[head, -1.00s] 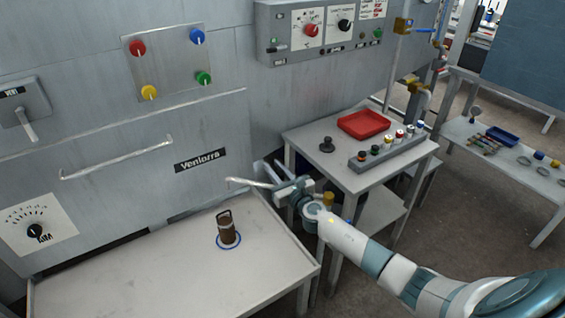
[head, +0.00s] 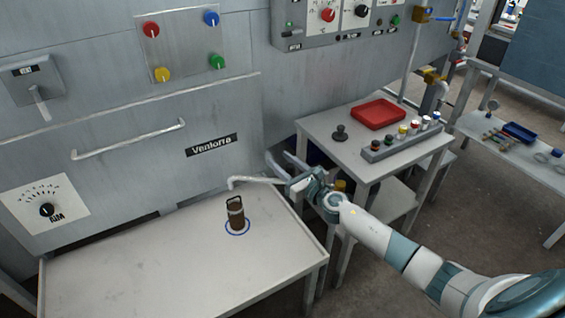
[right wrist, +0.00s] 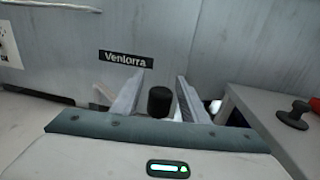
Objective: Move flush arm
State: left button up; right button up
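A pale bent bar (head: 252,181), which looks like the flush arm, sticks out over the right back corner of the near table by the grey panel. My right gripper (head: 278,160) is at the bar's right end, fingers toward the panel. In the right wrist view the gripper (right wrist: 157,92) is open, with a black round-topped knob (right wrist: 160,101) between its fingers and gaps on both sides. I cannot tell whether the knob belongs to the bar. Pale bits beside the fingers may be the bar. My left gripper is out of view.
A brown canister (head: 236,216) stands in a blue ring on the near table (head: 130,270). To the right, a second table (head: 350,160) holds a red tray (head: 378,114), a black knobbed piece (head: 340,134) and a rack (head: 400,147) of several coloured pieces.

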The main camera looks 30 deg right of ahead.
jog(key=shift+s, duration=0.1)
jog(key=s, duration=0.3)
jog(key=s+d, duration=0.1)
jog(key=s, duration=0.2)
jog(key=s+d+b, duration=0.1)
jog(key=s, duration=0.2)
jog(key=shift+f, duration=0.1)
pick_arm(q)
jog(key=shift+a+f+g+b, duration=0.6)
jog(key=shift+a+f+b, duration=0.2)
jog(key=shift+b, duration=0.05)
pick_arm(e)
send_near(293, 171)
jog(key=shift+s+d, duration=0.25)
jog(key=shift+s, duration=0.85)
